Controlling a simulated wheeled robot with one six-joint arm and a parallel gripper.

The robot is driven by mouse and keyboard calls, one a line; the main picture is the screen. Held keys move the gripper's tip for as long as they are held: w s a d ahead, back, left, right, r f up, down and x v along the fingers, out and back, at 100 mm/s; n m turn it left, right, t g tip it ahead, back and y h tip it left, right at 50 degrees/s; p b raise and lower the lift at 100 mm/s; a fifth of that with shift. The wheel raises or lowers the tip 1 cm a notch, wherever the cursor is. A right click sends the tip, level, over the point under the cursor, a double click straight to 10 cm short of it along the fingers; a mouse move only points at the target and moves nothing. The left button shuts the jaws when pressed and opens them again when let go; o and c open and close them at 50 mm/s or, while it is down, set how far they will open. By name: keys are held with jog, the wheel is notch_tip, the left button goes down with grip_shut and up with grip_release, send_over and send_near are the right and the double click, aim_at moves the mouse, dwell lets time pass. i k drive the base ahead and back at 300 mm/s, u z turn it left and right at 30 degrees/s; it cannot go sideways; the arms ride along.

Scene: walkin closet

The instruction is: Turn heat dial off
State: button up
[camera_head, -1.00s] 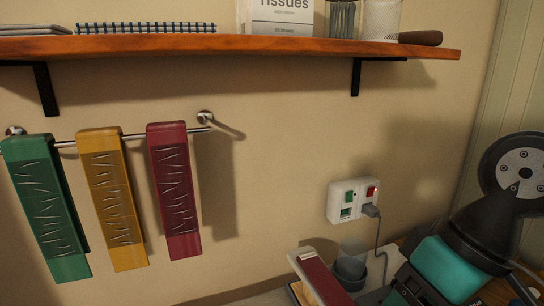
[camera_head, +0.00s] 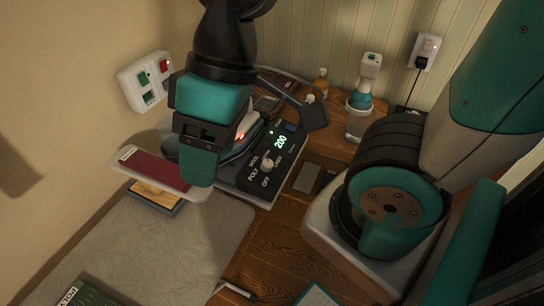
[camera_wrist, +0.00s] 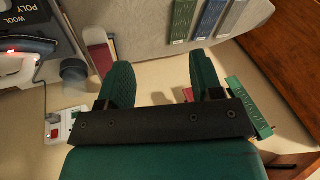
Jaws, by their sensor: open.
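The heat dial (camera_head: 268,165) is a small pale knob on a black control panel (camera_head: 290,158). Labels WOOL, POLY, OFF and LINEN surround it, and a green display above reads 200. I cannot tell which label the knob points at. In the wrist view only the panel's corner with WOOL and POLY (camera_wrist: 18,17) shows; the dial is out of frame. My gripper (camera_head: 199,165) hangs to the left of the panel, apart from the dial. In the wrist view my gripper (camera_wrist: 162,80) has two teal fingers spread apart with nothing between them.
An iron (camera_head: 240,140) with a red light lies behind the panel, partly hidden by my gripper. A wall socket (camera_head: 146,82) is at left, and a maroon slab (camera_head: 150,166) lies near my gripper. A spray bottle (camera_head: 360,112) stands behind. Grey padded surface (camera_head: 190,240) is mostly clear.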

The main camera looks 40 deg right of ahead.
aim_at(266, 165)
jog(key=z, duration=1.6)
jog(key=k, duration=1.05)
jog(key=u, duration=1.55)
jog(key=i, duration=0.5)
jog(key=z, duration=0.05)
